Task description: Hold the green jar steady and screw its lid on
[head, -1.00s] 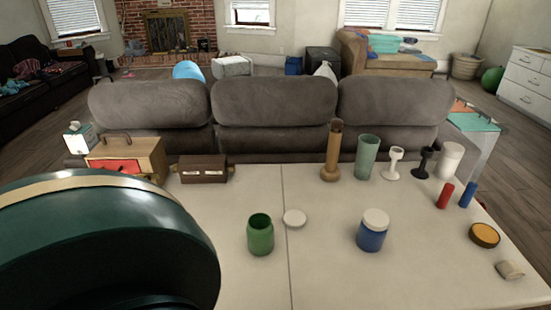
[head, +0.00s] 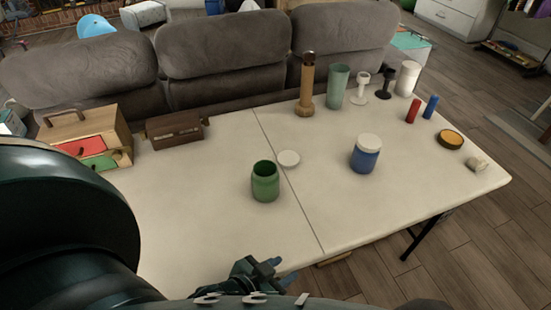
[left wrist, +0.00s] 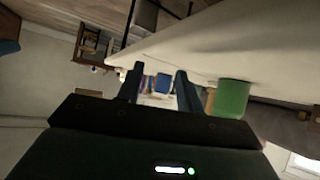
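The green jar (head: 265,184) stands upright on the table, its mouth open and no lid on it. A round white lid (head: 288,158) lies flat on the table just behind and to the right of it. My left gripper (head: 274,268) is at the table's front edge, in front of the jar and apart from it. In the left wrist view its two fingers (left wrist: 159,72) are spread with nothing held between them. The green jar (left wrist: 231,99) shows there to the right of the fingers. My right gripper is not in view.
A blue jar (head: 366,156) with a white lid on stands to the right. A wooden pepper mill (head: 306,88), a green cup (head: 337,86) and goblets stand at the back. A drawer box (head: 92,140) and a brown chest (head: 174,130) stand at left. The table (head: 205,205) is clear around the jar.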

